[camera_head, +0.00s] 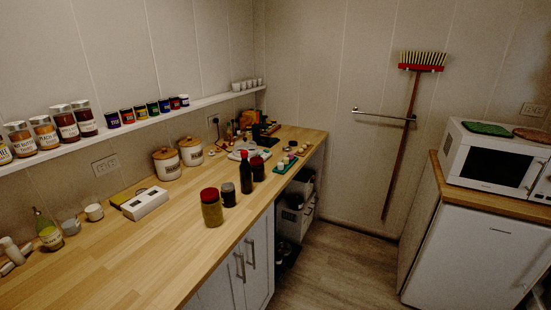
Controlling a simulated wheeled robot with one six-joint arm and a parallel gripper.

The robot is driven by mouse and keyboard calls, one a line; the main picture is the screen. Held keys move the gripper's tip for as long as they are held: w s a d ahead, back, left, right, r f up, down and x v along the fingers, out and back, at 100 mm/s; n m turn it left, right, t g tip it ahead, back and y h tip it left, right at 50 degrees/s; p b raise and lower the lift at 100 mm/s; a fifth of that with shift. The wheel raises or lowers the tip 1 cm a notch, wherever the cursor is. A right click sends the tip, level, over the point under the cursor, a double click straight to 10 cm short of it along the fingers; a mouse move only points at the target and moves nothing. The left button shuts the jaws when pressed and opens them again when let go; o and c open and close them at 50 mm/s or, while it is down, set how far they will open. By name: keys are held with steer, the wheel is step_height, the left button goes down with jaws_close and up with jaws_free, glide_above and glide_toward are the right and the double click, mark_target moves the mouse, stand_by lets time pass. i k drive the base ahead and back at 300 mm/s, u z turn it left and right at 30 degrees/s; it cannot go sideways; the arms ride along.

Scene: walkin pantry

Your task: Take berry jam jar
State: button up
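Several glass jars with metal lids stand upright on the long white wall shelf (147,120) at the left. Two hold dark purple-red contents: one dark jar (65,126) and another dark jar (85,122) to its right. Either could be the berry jam jar; their labels are too small to read surely. A jar with orange contents (44,135), which looks like peach jam, stands just left of them. A brown jar (20,141) stands further left. My gripper is not in view.
Small coloured tins (139,111) follow the jars on the shelf. The wooden counter (125,255) below holds two cream canisters (167,164), a white box (145,203), several bottles and jars. Its front left is clear. A microwave (490,165) stands at the right.

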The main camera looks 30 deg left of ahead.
mark_target(257, 164)
steer(key=u, duration=0.3)
steer(key=i, duration=1.75)
steer(key=u, duration=1.7)
steer(key=i, duration=1.15)
steer(key=u, duration=1)
